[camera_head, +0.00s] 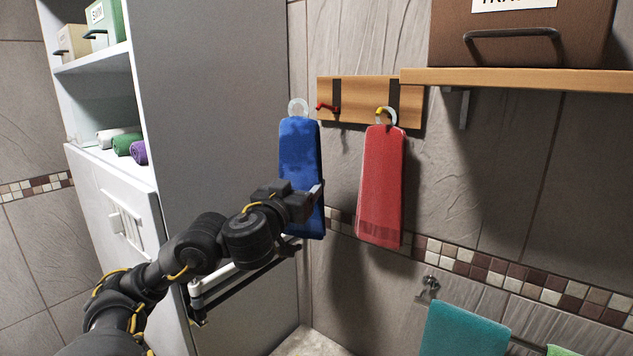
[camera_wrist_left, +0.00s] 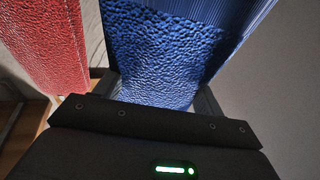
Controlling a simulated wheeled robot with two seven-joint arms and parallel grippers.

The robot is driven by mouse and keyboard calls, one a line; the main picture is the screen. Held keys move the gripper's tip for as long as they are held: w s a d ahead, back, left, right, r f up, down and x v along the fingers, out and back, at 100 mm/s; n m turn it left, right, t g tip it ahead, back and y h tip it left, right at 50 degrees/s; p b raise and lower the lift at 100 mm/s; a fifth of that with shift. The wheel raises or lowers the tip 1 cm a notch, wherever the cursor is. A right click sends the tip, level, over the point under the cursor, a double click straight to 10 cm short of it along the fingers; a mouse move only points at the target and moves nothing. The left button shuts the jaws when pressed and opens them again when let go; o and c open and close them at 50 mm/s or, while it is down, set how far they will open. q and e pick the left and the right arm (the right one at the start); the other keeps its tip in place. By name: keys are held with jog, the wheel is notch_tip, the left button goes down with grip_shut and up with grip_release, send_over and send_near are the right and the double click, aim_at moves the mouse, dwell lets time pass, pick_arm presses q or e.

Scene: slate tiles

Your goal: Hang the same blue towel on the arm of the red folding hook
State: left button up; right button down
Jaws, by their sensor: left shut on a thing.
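The blue towel (camera_head: 300,150) hangs upright in the head view, with a pale ring (camera_head: 298,107) at its top. My left gripper (camera_head: 312,200) is shut on the blue towel at its lower half. The blue towel also fills the middle of the left wrist view (camera_wrist_left: 165,50), between the fingers. The red folding hook (camera_head: 327,108) sticks out from a wooden board (camera_head: 350,88), just right of the ring. The ring appears beside the hook, apart from it in the picture; the depth between them is hard to tell. My right gripper is not in view.
A red towel (camera_head: 381,185) hangs by a ring on a yellow hook (camera_head: 380,110), close to the right of the blue towel. A white cabinet (camera_head: 215,120) stands at the left. A wooden shelf (camera_head: 530,79) juts out at upper right. A teal towel (camera_head: 465,330) hangs lower right.

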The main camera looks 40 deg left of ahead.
pick_arm(q)
jog(key=shift+s+r, duration=0.2)
jog(key=shift+s, duration=0.3)
jog(key=shift+s+r, duration=0.15)
jog(key=shift+s, duration=0.35)
jog(key=shift+w+d+r, duration=0.1)
jog(key=shift+w+d, duration=0.1)
jog(key=shift+w, duration=0.05)
jog(key=w, duration=0.2)
jog(key=shift+w+f, duration=0.3)
jog(key=shift+f, duration=0.05)
jog(key=shift+w+a, duration=0.2)
jog(key=shift+w, duration=0.25)
jog(key=shift+w+f, duration=0.1)
jog(key=shift+w, duration=1.1)
jog(key=shift+w+a+f+b, duration=0.15)
jog(key=shift+w, duration=0.75)
jog(key=shift+w+a+f+b, duration=0.1)
jog(key=shift+w+f, duration=0.1)
jog(key=shift+w, duration=0.65)
jog(key=shift+w+a+f+b, duration=0.15)
jog(key=shift+w, duration=0.75)
jog(key=shift+w+f, duration=0.1)
jog(key=shift+w, duration=0.05)
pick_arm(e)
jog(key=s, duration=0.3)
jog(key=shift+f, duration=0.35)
